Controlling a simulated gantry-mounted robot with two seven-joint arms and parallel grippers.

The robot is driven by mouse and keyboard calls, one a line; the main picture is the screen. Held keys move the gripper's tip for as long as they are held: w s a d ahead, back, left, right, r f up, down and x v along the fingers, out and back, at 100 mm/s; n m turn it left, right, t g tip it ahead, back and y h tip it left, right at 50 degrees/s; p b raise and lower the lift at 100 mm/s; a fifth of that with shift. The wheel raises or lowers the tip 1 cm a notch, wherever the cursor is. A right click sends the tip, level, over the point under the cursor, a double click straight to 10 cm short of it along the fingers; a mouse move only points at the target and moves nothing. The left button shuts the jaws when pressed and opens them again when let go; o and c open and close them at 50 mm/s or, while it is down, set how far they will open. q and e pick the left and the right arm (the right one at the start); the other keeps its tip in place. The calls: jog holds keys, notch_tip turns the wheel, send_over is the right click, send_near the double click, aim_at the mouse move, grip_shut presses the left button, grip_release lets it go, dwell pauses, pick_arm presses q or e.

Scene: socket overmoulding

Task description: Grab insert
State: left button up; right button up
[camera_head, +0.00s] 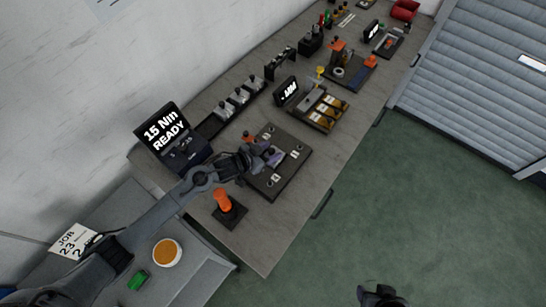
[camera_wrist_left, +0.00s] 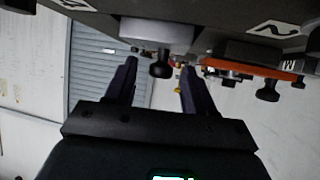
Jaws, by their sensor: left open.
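A dark plate (camera_head: 292,177) with numbered labels lies on the bench in the head view. My left gripper (camera_head: 270,157) is over this plate, its arm coming in from the lower left. In the left wrist view, the left gripper (camera_wrist_left: 157,90) has its fingers apart. A dark knob (camera_wrist_left: 160,70) under a grey block (camera_wrist_left: 157,38) shows in line with the gap between them, with no clear contact. I cannot tell which part is the insert. A dark part at the bottom edge, seemingly my right gripper (camera_head: 380,296), is over the floor; its jaws are unclear.
An orange-handled tool (camera_head: 223,201) stands near the plate's lower left. A display (camera_head: 163,128) reads "15 Nm READY". A tray of yellow parts (camera_head: 322,110) lies beyond the plate. An orange strip with knobs (camera_wrist_left: 252,70) is right of the fingers in the left wrist view.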

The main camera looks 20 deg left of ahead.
pick_arm(q)
jog(key=shift+c, duration=0.3)
grip_shut()
dwell(1.0)
jog(key=shift+r, duration=0.1)
